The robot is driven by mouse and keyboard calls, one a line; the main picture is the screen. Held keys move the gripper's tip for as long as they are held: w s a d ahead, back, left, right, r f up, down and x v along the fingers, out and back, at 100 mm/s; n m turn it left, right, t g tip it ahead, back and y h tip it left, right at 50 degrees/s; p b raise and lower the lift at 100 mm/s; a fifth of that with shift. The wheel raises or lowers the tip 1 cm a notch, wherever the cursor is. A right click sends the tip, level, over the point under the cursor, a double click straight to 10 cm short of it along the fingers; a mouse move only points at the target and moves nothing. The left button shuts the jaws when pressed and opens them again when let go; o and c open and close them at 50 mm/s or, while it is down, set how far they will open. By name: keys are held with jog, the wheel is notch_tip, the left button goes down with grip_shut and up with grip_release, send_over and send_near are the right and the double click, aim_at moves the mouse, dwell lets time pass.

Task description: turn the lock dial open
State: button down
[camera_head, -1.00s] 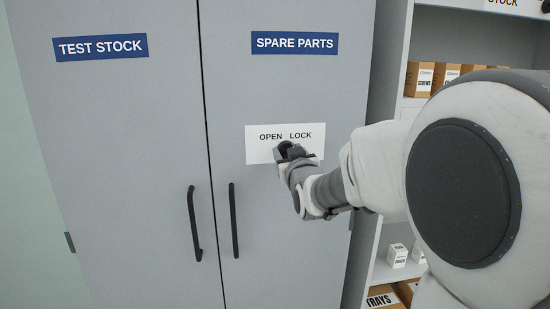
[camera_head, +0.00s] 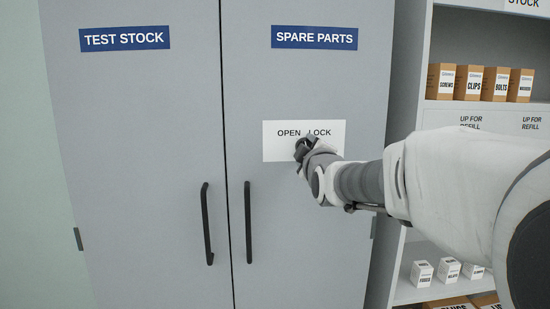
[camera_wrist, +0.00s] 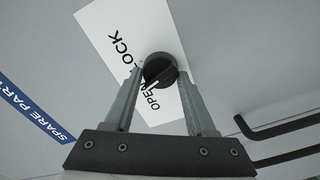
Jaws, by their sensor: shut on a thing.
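The black lock dial (camera_wrist: 160,68) sits on a white plate (camera_head: 275,150) with the words OPEN and LOCK, on the right door of a grey cabinet. In the wrist view, my gripper (camera_wrist: 159,74) has one finger on each side of the dial and is shut on it. A small white mark on the dial points down-left, towards the word OPEN (camera_wrist: 153,99). In the head view, my gripper (camera_head: 302,147) is at the plate and hides most of the dial.
The SPARE PARTS door (camera_head: 300,75) and the TEST STOCK door (camera_head: 130,110) are both closed. Black handles (camera_head: 248,222) (camera_head: 207,224) flank the seam between them. A shelf unit (camera_head: 410,80) with labelled boxes (camera_head: 467,83) stands to the right, behind my arm.

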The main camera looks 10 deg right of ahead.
jog(key=n+b, duration=0.2)
jog(key=n, duration=0.3)
jog(key=shift+f+n, duration=0.1)
jog(key=shift+n, duration=0.2)
dwell(0.4)
jog(key=shift+c, duration=1.2)
grip_release()
jog(key=s, duration=1.7)
jog(key=shift+s+p, duration=0.2)
jog(key=shift+p, duration=0.15)
jog(key=shift+f, duration=0.1)
